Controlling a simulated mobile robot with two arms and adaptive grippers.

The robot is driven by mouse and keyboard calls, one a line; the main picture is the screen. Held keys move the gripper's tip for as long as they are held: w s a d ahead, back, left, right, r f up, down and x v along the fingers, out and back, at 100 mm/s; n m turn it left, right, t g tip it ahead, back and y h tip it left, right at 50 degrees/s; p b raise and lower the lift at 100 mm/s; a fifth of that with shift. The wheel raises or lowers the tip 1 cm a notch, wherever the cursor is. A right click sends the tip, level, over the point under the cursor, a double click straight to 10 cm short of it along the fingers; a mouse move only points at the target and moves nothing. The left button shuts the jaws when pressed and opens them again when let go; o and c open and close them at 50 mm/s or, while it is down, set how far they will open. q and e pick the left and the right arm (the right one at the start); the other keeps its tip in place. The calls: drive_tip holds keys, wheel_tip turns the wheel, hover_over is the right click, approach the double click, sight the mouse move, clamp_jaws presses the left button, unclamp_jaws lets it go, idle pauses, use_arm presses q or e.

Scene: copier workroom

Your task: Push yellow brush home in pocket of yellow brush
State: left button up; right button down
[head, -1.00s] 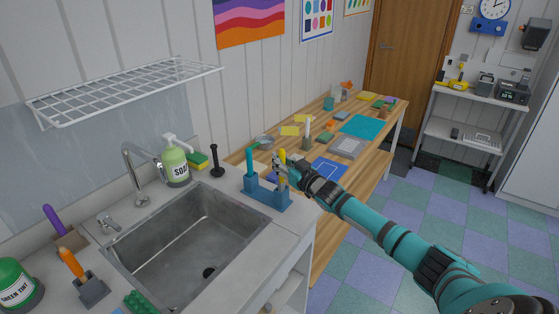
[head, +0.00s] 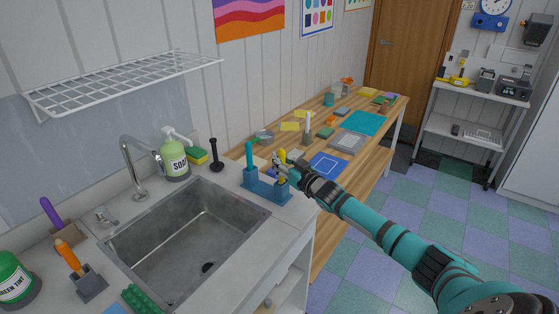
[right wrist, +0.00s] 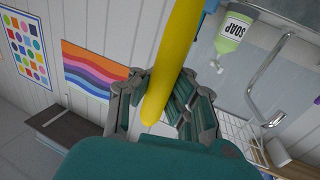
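The yellow brush (head: 282,156) stands upright in the right pocket of the blue brush holder (head: 266,190) at the sink's right edge. How deep it sits is hard to tell, since my gripper covers part of it. A teal brush (head: 249,157) stands in the holder's left pocket. My right gripper (head: 281,165) is at the yellow brush, with its fingers closed around the handle. In the right wrist view the yellow handle (right wrist: 168,75) runs between the two fingers (right wrist: 163,90), its rounded end toward the palm. My left gripper is out of view.
The sink (head: 190,240) lies left of the holder. A soap bottle (head: 173,160), a sponge (head: 196,156) and a black plunger-like tool (head: 215,155) stand behind it. The wooden bench (head: 320,180) beyond holds several small items. A wire shelf (head: 125,82) hangs above the tap (head: 140,165).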

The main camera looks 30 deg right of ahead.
drive_tip(key=shift+f+b, duration=0.5)
drive_tip(key=shift+f, duration=0.3)
drive_tip(key=c, duration=1.4)
unclamp_jaws()
drive_tip(key=shift+s, duration=0.1)
drive_tip(key=s+d, duration=0.1)
drive_tip(key=s, duration=1)
drive_tip(key=shift+s, duration=0.4)
